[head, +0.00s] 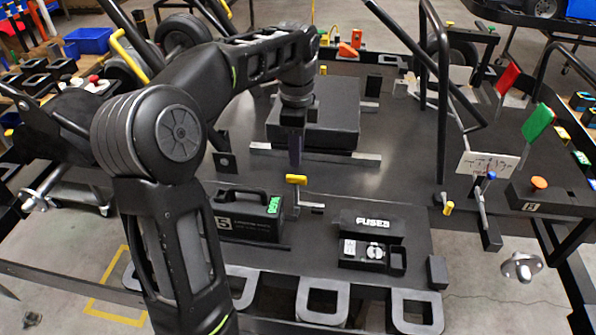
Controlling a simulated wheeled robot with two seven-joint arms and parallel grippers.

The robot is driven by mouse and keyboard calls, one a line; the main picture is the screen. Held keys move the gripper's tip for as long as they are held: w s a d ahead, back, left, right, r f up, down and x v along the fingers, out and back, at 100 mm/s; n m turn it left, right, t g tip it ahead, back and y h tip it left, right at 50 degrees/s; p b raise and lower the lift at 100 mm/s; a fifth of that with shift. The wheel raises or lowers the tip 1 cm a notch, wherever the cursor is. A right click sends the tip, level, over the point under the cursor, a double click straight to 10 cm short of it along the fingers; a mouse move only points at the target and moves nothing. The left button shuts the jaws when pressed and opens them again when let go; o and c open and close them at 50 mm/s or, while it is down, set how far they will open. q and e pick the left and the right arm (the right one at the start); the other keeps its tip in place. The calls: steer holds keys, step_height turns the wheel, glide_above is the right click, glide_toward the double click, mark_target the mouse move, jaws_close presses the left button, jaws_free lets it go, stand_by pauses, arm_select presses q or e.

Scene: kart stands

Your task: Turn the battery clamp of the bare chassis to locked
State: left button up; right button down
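The bare chassis floor (400,150) is a dark plate. A black battery box (240,222) with a handle and a green label sits on it, left of centre near the front. Just right of the battery is a small lever with a yellow grip (297,179), beside a short metal bar; it looks like the battery clamp. My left gripper (295,160) points down right above the yellow grip, its fingers seen as a narrow dark strip. I cannot tell whether they are apart or touch the grip. My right gripper is not in view.
A black fuse box (372,243) lies right of the clamp. A large black block (338,125) stands behind it. At right are a yellow-tipped lever (447,208), a blue-tipped lever (490,176), an orange button (539,183) and dark frame tubes. The floor plate between is mostly clear.

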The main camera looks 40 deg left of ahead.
mark_target(296, 176)
arm_select(q)
step_height(296, 176, down, 8)
steer(key=shift+r+p, duration=0.15)
steer(key=shift+p, duration=0.3)
jaws_close()
stand_by(1.4)
